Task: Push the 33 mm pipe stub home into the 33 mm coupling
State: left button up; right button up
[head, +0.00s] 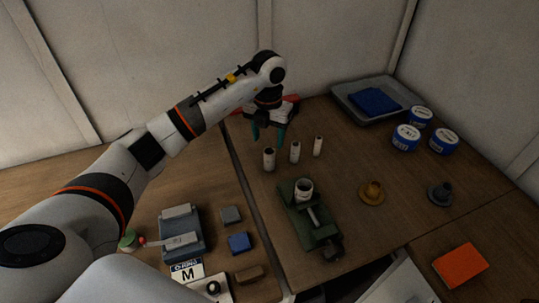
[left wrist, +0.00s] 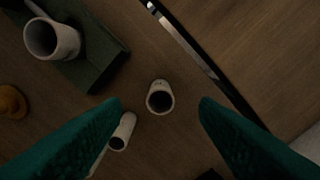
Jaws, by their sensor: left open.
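Three white pipe stubs stand upright on the table: a left one (head: 269,159), a middle one (head: 295,152) and a thin right one (head: 318,146). The left one looks widest; no size marking is readable. A white coupling (head: 304,187) sits upright in a green vise (head: 295,205), its mouth open and empty; it also shows in the left wrist view (left wrist: 52,38). My left gripper (head: 268,134) is open above and behind the left stub. In the left wrist view one stub (left wrist: 160,97) lies centred between the teal fingers, apart from both. My right gripper is out of view.
A grey tray with a blue cloth (head: 375,101) and several blue-and-white tins (head: 406,138) stand back right. An orange flanged part (head: 372,192) and a dark one (head: 439,194) are right of the vise. A gap separates the left table.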

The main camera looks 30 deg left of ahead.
aim_at(269, 151)
pick_arm(q)
jog(key=shift+w+a+f, duration=0.1)
jog(key=shift+w+f, duration=0.05)
jog(key=shift+f, duration=0.4)
jog(key=shift+w+a+f, duration=0.1)
jog(key=shift+w+f, duration=0.05)
jog(key=shift+f, duration=0.35)
jog(key=shift+w+f+p, duration=0.1)
jog(key=shift+f+p, duration=0.2)
jog(key=shift+p, duration=0.05)
jog(key=f+p, duration=0.1)
jog(key=f, duration=0.2)
jog(key=shift+d+f+p, duration=0.15)
jog(key=shift+d+p, duration=0.05)
jog(key=shift+p, duration=0.2)
jog(key=shift+w+a+f, duration=0.1)
jog(key=shift+w+f, duration=0.05)
jog(key=shift+f, duration=0.55)
jog(key=c, duration=1)
